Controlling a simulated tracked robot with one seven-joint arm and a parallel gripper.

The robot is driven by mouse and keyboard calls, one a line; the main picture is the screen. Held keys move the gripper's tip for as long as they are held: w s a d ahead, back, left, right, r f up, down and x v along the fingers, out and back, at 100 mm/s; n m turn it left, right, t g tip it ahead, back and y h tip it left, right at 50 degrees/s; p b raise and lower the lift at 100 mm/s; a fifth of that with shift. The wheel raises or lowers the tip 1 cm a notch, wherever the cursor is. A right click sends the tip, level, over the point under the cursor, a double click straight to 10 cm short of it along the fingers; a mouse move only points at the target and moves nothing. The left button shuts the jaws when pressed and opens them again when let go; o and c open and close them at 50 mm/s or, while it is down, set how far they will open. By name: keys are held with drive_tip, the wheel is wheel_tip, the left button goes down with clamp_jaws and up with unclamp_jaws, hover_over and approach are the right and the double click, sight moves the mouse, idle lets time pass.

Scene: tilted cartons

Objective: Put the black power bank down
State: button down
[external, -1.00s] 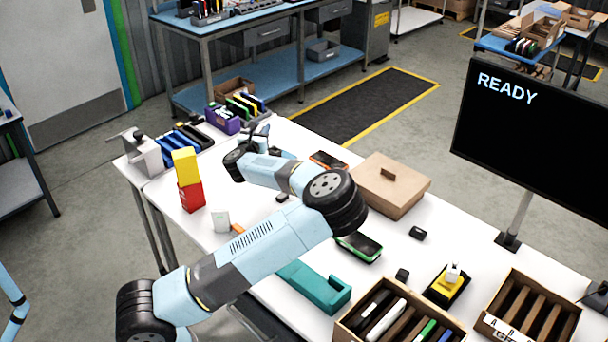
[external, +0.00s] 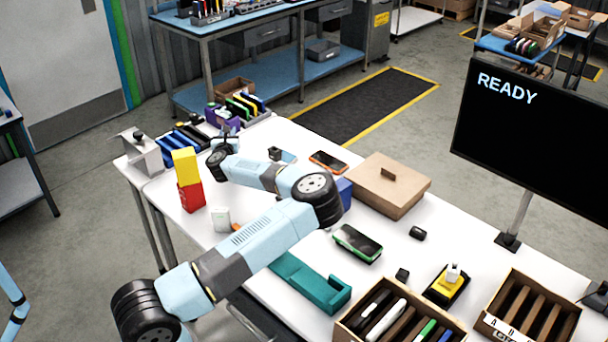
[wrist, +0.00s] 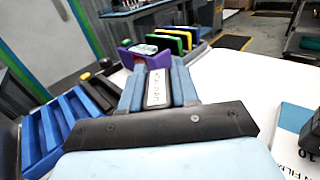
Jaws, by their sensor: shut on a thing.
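My gripper (wrist: 158,88) is shut on the black power bank (wrist: 157,90), held between its two blue fingers. A pale label with dark lettering faces up. In the external view my gripper (external: 224,140) is over the far left end of the white table, and the power bank is hardly visible there. Just beyond the fingers stands a purple holder (wrist: 127,57), also seen in the external view (external: 213,117). A blue slotted rack (wrist: 52,128) lies to the left of the gripper. I cannot tell whether the power bank touches anything below.
Beyond the purple holder is a tray with upright yellow, green and black items (wrist: 180,42). A red box (external: 192,198) with a yellow one (external: 185,166) on top stands left of my arm. A lidded carton (external: 392,183) stands right.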

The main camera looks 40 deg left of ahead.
drive_tip(key=shift+f, duration=2.2)
drive_tip(key=c, duration=0.8)
unclamp_jaws()
drive_tip(key=shift+f, duration=0.1)
drive_tip(key=shift+c, duration=0.2)
drive_tip(key=v, duration=0.5)
drive_tip(key=shift+s+d, duration=0.2)
wheel_tip(320, 180, up, 7)
drive_tip(key=shift+w+a, duration=0.15)
